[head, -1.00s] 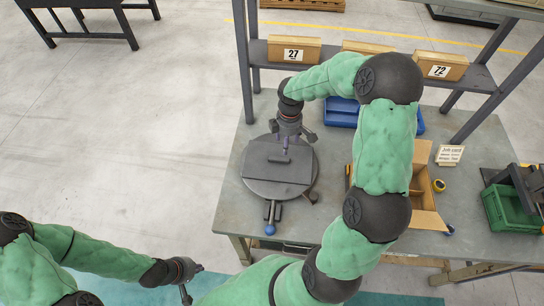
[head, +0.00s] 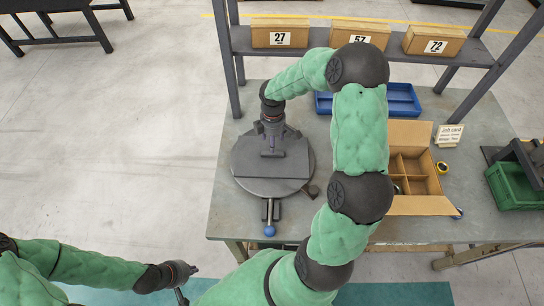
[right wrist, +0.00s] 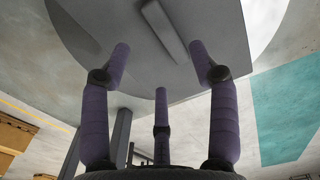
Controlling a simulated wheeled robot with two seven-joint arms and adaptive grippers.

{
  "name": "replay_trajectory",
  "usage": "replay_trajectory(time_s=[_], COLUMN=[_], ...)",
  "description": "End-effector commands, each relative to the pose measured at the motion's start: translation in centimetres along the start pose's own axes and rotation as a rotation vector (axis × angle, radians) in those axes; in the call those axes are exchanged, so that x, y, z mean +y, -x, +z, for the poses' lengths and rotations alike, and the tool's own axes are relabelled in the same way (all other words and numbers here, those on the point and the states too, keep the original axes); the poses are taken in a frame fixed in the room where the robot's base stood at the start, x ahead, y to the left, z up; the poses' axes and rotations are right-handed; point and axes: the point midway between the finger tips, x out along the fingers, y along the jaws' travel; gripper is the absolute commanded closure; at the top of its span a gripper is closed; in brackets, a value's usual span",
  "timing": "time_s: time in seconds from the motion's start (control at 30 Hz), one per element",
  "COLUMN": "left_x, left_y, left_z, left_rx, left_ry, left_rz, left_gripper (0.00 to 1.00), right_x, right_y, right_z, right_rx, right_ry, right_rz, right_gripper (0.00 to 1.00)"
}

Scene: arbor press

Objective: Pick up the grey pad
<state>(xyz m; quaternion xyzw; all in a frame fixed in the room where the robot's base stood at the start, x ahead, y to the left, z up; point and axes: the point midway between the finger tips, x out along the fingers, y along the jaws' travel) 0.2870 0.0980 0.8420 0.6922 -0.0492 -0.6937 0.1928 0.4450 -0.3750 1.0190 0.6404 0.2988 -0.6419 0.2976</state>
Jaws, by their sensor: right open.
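A small grey bar, which looks like the grey pad (right wrist: 165,28), lies on the round dark grey plate (right wrist: 95,40) in the right wrist view. In the head view the round plate (head: 272,188) stands on the bench, with the pad mostly hidden near its back half. My right gripper (head: 272,142) hangs over the back of the plate. Its three purple fingers (right wrist: 160,60) are spread, with the pad beyond and between their tips, apart from them. My left gripper (head: 182,286) is low at the left, off the bench; its finger state is unclear.
A divided cardboard box (head: 418,205) stands right of the plate, partly behind my right arm. A blue tray (head: 402,100) lies at the back. A green bin (head: 515,186) is at the right. Shelf posts (head: 234,65) rise behind. A blue-tipped handle (head: 269,230) sticks out in front.

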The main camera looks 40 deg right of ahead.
Motion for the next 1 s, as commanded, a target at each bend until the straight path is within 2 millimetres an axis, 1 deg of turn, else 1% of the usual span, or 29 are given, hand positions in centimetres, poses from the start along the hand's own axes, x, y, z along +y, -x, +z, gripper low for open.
replay_trajectory(time_s=[0.03,0.27,0.47,0.6,0.83,0.87,0.9,0.97,1.0], left_x=[0.0,-0.1,-0.1,-0.2,-0.2,-0.2,-0.2,-0.2,-0.2], left_y=[-0.1,-0.1,-0.3,-0.5,-0.5,-0.5,-0.5,-0.5,-0.5], left_z=[0.0,0.0,0.0,0.0,0.0,0.0,0.0,0.0,0.0], left_rx=[0.0,0.0,0.0,0.0,0.0,0.0,0.0,0.0,0.0], left_ry=[0.0,0.0,0.0,0.0,0.0,0.0,0.0,0.0,0.0], left_rz=[0.0,0.0,0.0,0.0,0.0,0.0,0.0,0.0,0.0], left_gripper=[1.0,1.0,1.0,1.0,1.0,1.0,1.0,1.0,1.0], right_x=[0.0,-0.1,-0.6,-0.5,-0.5,-0.5,-0.5,-0.5,-0.5], right_y=[-0.4,-1.5,-4.2,-5.8,-6.0,-6.0,-6.0,-6.0,-6.0], right_z=[0.0,0.0,-0.1,-0.1,-0.1,-0.1,-0.1,-0.1,-0.1], right_rx=[0.0,-0.001,0.0,0.0,0.001,0.001,0.001,0.001,0.001], right_ry=[-0.001,0.001,0.001,0.0,0.0,0.0,0.0,0.0,0.0], right_rz=[0.001,0.0,-0.003,0.0,0.001,0.001,0.002,0.002,0.001], right_gripper=[0.39,0.39,0.39,0.39,0.39,0.42,0.53,0.7,0.82])
